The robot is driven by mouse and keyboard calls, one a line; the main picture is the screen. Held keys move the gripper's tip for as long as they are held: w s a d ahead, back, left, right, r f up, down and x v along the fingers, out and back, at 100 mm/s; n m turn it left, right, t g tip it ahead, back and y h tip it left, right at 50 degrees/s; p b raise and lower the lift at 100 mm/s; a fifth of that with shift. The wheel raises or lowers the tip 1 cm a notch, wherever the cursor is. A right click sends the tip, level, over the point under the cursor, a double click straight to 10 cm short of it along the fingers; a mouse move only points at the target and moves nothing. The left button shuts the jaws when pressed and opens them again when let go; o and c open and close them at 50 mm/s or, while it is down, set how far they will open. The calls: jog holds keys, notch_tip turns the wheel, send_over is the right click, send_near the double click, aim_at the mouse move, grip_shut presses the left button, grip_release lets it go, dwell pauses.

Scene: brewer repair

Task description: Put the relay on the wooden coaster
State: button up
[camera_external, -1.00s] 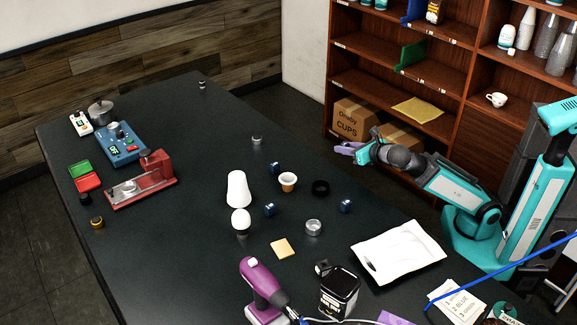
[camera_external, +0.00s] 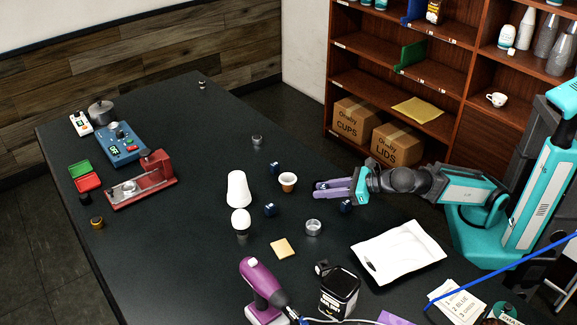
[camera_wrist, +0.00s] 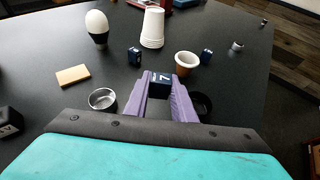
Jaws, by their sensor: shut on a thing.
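The relay (camera_wrist: 160,86), a small dark blue block with a white mark on top, sits between the purple fingers of my gripper (camera_wrist: 161,82) in the wrist view. My gripper is shut on it. In the external view my gripper (camera_external: 326,188) is over the right part of the table, and the relay is hard to make out there. The wooden coaster (camera_external: 282,248) is a flat tan square lying bare on the table, nearer the camera and left of my gripper. It also shows at the left in the wrist view (camera_wrist: 73,75).
An egg-like white object on a dark stand (camera_external: 241,222), white cups (camera_external: 238,188) and a brown-white cup (camera_external: 288,182) stand around.

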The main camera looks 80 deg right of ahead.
jog(key=s+a+p, duration=0.1)
jog(key=a, duration=0.2)
jog(key=s+a+n+y+p, duration=0.1)
jog(key=a, duration=0.2)
jog(key=s+a+y+p, duration=0.1)
jog(key=a, duration=0.2)
jog(key=shift+a+f+n, duration=0.1)
jog(key=shift+a+n, duration=0.3)
jog(key=shift+s+a, duration=0.35)
jog(key=shift+a, duration=0.15)
jog(key=shift+w+a+r+p, duration=0.1)
jog(key=shift+w+r+p, duration=0.25)
jog(key=shift+p, duration=1.25)
jog(key=p, duration=0.2)
jog(key=shift+w+a+f+p, duration=0.1)
jog(key=shift+w+a+p, duration=0.05)
jog(key=shift+w+p, duration=0.2)
jog(key=p, duration=0.4)
jog(key=w+p, duration=0.1)
jog(key=p, duration=0.3)
jog(key=shift+a+f, duration=0.15)
jog(key=shift+a, duration=0.15)
jog(key=p, duration=0.2)
send_over(284, 248)
jog(key=shift+f, duration=0.8)
